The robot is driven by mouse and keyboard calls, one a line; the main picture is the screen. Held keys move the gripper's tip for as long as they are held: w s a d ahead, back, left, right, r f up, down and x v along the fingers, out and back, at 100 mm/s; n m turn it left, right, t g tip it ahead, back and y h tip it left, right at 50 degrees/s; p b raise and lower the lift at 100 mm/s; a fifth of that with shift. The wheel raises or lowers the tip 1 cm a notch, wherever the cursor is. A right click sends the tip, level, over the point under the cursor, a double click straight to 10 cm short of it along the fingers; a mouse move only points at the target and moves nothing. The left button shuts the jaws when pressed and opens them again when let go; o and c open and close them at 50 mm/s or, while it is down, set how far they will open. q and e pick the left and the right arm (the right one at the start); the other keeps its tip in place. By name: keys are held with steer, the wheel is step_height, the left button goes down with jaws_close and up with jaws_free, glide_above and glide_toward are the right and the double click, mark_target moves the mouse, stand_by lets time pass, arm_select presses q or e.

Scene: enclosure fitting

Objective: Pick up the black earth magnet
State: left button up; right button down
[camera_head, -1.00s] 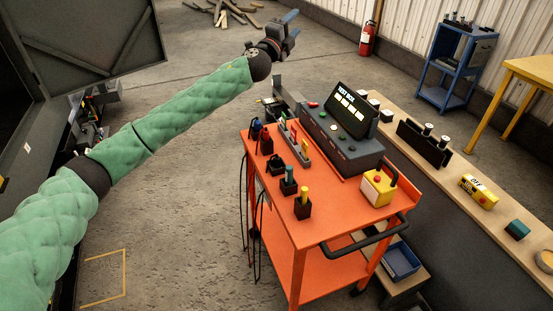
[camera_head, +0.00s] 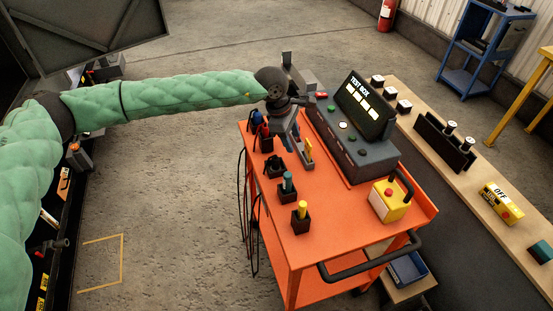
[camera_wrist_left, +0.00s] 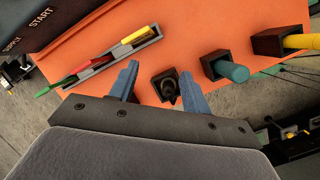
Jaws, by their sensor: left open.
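A black piece that looks like the earth magnet (camera_head: 274,163) sits in a small black holder on the orange cart. In the left wrist view the black magnet (camera_wrist_left: 166,86) shows in its holder, between the two blue fingers but apart from them. My left gripper (camera_head: 292,130) is above the cart, pointing down, with its fingers partly hidden by the wrist. In the left wrist view the gripper (camera_wrist_left: 160,84) is open and empty. My right gripper is not in view.
On the orange cart (camera_head: 335,228), a teal-handled piece (camera_head: 287,182) and a yellow-handled piece (camera_head: 302,211) stand in holders nearby. A grey tray (camera_wrist_left: 112,62) holds coloured tools. The test box (camera_head: 350,145) and a yellow box with a red button (camera_head: 388,199) stand to the right.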

mark_target(275, 158)
arm_select(q)
steer(key=a+y, duration=0.1)
steer(key=a, duration=0.1)
steer(key=a+m+y, duration=0.2)
steer(key=a, duration=0.1)
steer(key=shift+s+a+f, duration=0.2)
steer(key=shift+a+f, duration=0.1)
steer(key=shift+a, duration=0.05)
steer(key=shift+f+m+y+p, duration=0.3)
steer(key=shift+f+m+p, duration=0.15)
steer(key=shift+f, duration=0.85)
steer(key=f+p, duration=0.2)
steer(key=f, duration=0.1)
steer(key=f+p, duration=0.1)
steer(key=shift+d+f, duration=0.2)
steer(key=shift+d, duration=0.2)
steer(key=shift+f+p, duration=0.3)
steer(key=shift+f, duration=0.15)
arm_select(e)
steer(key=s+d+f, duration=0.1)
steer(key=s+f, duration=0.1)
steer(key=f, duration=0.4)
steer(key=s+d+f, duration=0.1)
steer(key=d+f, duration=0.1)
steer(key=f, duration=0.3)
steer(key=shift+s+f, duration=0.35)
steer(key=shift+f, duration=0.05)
arm_select(q)
steer(key=shift+c, duration=0.2)
jaws_close()
